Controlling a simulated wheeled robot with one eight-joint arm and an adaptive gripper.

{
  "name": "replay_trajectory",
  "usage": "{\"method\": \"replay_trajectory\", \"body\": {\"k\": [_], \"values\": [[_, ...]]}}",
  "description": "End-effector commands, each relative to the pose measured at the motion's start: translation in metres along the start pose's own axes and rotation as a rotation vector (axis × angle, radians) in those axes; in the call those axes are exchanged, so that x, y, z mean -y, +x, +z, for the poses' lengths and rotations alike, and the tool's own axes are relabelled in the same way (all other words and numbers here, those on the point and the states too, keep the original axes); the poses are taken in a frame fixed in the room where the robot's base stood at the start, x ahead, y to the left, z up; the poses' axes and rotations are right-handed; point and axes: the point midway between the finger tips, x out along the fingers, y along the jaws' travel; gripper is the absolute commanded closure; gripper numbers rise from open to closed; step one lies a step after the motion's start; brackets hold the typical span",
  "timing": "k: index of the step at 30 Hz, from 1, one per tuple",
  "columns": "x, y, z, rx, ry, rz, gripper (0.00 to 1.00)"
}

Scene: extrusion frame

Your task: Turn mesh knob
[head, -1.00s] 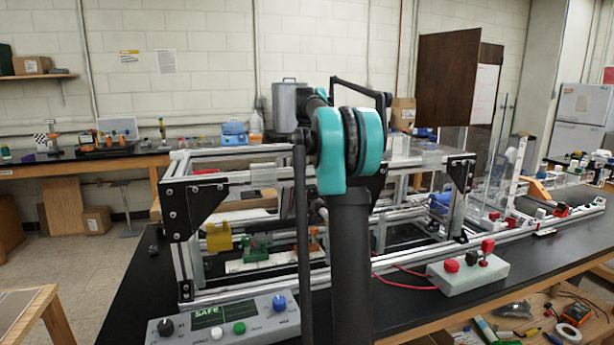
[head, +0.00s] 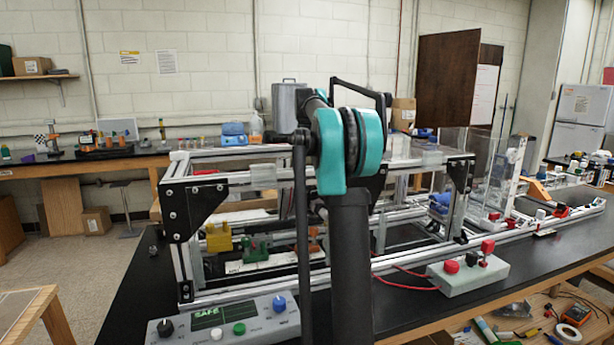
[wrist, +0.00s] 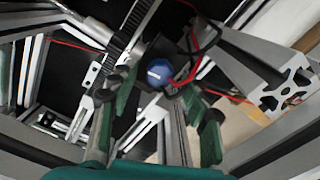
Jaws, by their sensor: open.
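A round blue knob (wrist: 160,73) with a white mark on its face shows in the wrist view, beside a black toothed rack (wrist: 127,35). I take it to be the mesh knob. My gripper (wrist: 160,108) is open, with green-padded fingers to the left and right of the picture. The knob appears between and beyond the fingers, and I cannot tell whether either finger touches it. In the head view my arm hides the gripper and this knob.
The aluminium extrusion frame (head: 240,178) stands on a black bench around my arm's working area. A control box (head: 222,322) reading SAFE, with another blue knob (head: 279,303), sits in front. A pale box with red knobs (head: 468,275) is at right. Red wires (wrist: 208,70) run near the wrist-view knob.

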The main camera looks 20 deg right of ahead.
Motion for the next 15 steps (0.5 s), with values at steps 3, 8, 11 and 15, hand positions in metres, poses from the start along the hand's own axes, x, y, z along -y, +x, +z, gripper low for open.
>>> {"method": "replay_trajectory", "body": {"k": [3, 8, 11, 15], "values": [[0.0, -0.003, 0.0, 0.0, 0.0, 0.0, 0.53], [0.0, -0.02, 0.0, 0.0, 0.0, 0.0, 0.53], [0.0, -0.038, 0.0, 0.0, 0.0, 0.0, 0.53], [0.0, -0.066, 0.0, 0.0, 0.0, 0.0, 0.53]]}}
